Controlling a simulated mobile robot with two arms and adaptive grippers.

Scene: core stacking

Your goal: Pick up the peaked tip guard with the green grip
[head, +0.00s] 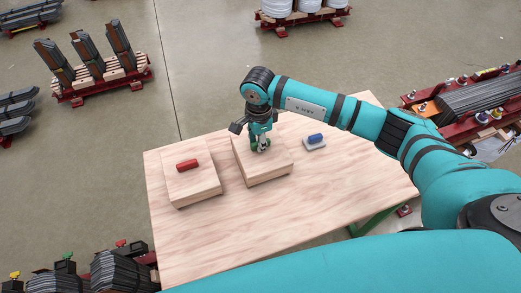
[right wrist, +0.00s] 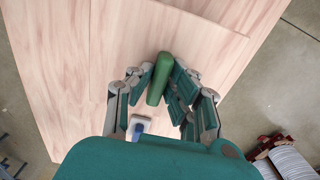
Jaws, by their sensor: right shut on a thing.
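The green grip (right wrist: 160,78) of the tip guard lies between the fingers of my right gripper (right wrist: 164,88) in the right wrist view. In the head view my right gripper (head: 261,146) points down over the middle wooden block and is shut on this green-gripped guard. Only a little green shows there around the fingertips. The guard's body under the grip is hidden, so I cannot tell its peaked shape or whether it touches the block. My left gripper is in neither view.
A red-gripped piece (head: 187,165) lies on the left wooden block (head: 196,187). A blue-gripped piece with a pale base (head: 315,141) sits on the table right of the middle block (head: 270,171). The front of the wooden table (head: 235,235) is clear. Loaded red racks stand around it.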

